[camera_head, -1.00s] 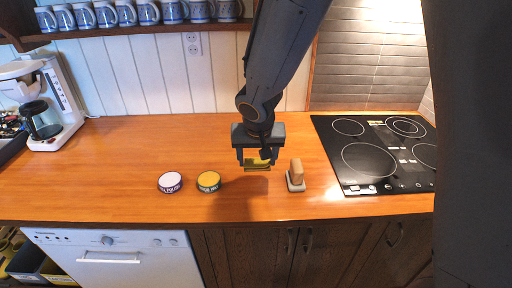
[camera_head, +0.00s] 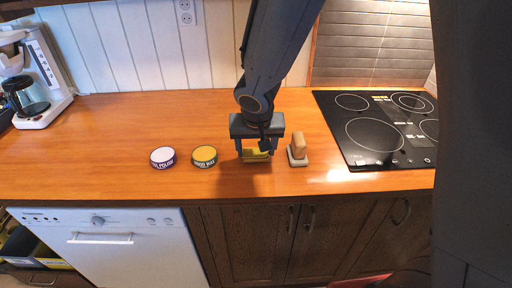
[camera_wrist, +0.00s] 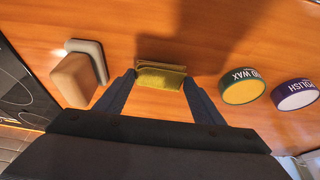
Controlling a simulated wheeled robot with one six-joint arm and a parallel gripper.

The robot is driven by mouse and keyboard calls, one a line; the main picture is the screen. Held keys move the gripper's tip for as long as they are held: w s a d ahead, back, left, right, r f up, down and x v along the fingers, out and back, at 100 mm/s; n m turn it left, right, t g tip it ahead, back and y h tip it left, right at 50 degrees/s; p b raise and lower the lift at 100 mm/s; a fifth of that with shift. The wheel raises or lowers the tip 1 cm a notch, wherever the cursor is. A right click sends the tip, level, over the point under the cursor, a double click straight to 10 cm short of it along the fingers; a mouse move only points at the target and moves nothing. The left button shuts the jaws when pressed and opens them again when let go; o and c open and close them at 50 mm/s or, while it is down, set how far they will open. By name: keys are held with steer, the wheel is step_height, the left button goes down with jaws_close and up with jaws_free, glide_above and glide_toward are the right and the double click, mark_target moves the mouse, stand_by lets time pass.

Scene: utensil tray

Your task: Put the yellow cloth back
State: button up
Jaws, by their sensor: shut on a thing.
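The yellow cloth (camera_head: 257,155) is a small folded pad, held between the fingers of my gripper (camera_head: 255,154). In the wrist view the cloth (camera_wrist: 161,76) spans the gap between the two fingertips of my gripper (camera_wrist: 159,80). The cloth is low over the wooden counter, between the yellow-topped wax tin (camera_head: 204,155) and the wooden block on a grey base (camera_head: 298,148). I cannot tell whether it touches the counter.
A white-topped polish tin (camera_head: 162,158) stands left of the wax tin. A black cooktop (camera_head: 375,135) is at the right, and a coffee maker (camera_head: 38,85) at the far left. The counter between the coffee maker and the tins is clear.

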steer(key=shift+f+b, duration=0.5)
steer(key=shift+b, duration=0.15)
stand_by(0.5)
steer(key=o, duration=1.2)
steer(key=shift+p+v, duration=0.55)
steer(key=shift+v, duration=3.4)
